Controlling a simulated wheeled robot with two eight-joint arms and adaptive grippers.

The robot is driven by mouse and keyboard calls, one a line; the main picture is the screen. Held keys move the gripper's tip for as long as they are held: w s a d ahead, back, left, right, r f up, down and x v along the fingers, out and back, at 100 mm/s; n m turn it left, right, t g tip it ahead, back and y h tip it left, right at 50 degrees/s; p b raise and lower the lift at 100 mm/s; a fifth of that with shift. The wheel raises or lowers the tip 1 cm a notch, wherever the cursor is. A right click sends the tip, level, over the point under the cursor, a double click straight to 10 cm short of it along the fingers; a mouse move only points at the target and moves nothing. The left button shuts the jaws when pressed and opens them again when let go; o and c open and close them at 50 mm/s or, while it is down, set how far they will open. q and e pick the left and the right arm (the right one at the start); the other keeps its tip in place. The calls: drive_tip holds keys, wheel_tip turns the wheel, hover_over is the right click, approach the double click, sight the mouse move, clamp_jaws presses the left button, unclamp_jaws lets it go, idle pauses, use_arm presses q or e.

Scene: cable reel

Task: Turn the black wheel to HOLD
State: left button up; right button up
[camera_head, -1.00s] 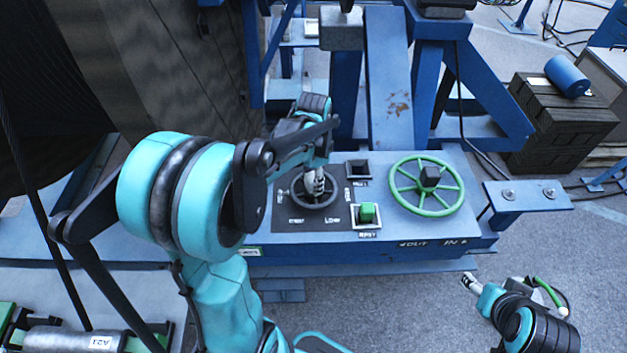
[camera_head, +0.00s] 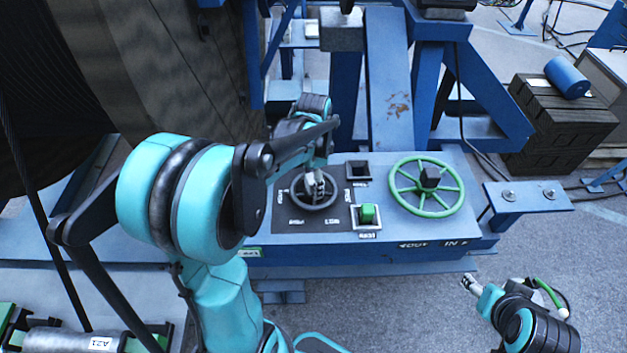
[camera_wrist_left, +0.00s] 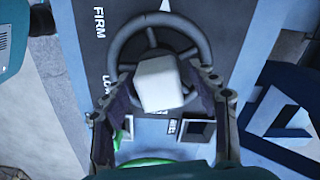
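The black wheel (camera_head: 298,205) lies on a dark labelled plate (camera_head: 283,222) on the blue console. It also shows in the left wrist view (camera_wrist_left: 205,42), with a pale block-shaped hub (camera_wrist_left: 160,84) at its middle. My left gripper (camera_head: 316,184) is over the wheel from above. The labels FIRM and one starting with LO are partly readable there; no pointer setting is clear. My right gripper (camera_head: 468,283) is low at the right, away from the console, its fingers too small to judge.
A green wheel (camera_head: 462,187) with a dark hub is right of the black wheel. A green button (camera_head: 367,213) and a dark square recess (camera_head: 357,170) lie between them. Blue frame beams (camera_head: 390,85) rise behind. Dark crates (camera_head: 560,120) stand at the back right.

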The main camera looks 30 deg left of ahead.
use_arm(q)
drive_tip(key=shift+r, duration=0.1)
wheel_tip(320, 180, up, 12)
idle(0.5)
idle(0.5)
